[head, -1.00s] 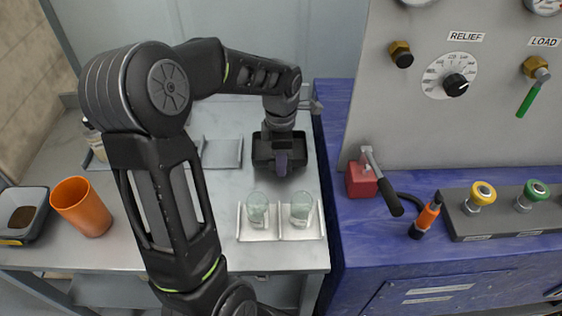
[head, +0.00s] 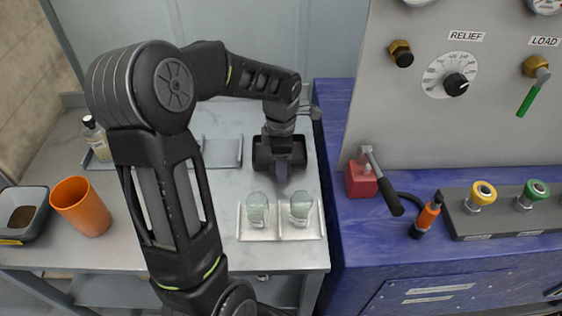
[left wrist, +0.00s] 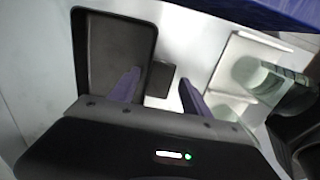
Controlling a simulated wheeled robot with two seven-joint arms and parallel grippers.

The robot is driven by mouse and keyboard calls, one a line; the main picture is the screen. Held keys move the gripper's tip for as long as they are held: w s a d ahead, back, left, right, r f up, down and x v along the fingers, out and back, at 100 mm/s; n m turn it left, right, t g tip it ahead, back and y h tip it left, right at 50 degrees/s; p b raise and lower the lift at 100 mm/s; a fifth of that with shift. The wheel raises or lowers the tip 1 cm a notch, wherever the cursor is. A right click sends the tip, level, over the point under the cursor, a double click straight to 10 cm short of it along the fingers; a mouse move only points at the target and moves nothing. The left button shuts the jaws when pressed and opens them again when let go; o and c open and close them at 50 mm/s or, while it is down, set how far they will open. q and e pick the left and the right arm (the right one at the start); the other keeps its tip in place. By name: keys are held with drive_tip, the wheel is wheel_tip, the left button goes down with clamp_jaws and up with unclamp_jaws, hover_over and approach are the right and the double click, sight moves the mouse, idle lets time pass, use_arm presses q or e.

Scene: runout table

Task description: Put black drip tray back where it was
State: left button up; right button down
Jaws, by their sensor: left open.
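The black drip tray (head: 258,164) lies on the grey bench (head: 225,182) near its right edge, behind the glasses, partly hidden by my left gripper (head: 282,170). In the left wrist view the tray (left wrist: 112,45) is a shallow dark pan with a small black tab (left wrist: 161,82) on one side. The left gripper (left wrist: 158,92) is open. Its fingers are on either side of the tab, one over the tray's inside and one outside it. I cannot tell whether they touch it. My right gripper is not in view.
A pale two-part holder (head: 278,234) with two glasses (head: 257,209) stands in front of the tray. A grey tray (head: 222,152) lies to its left. An orange cup (head: 81,206), a bin (head: 22,214) and a bottle (head: 96,138) are further left. A blue cabinet (head: 338,208) borders the right.

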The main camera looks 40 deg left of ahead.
use_arm(q)
drive_tip(key=shift+r, duration=0.15)
wheel_tip(320, 180, up, 12)
drive_tip(key=shift+b, duration=0.3)
idle(0.9)
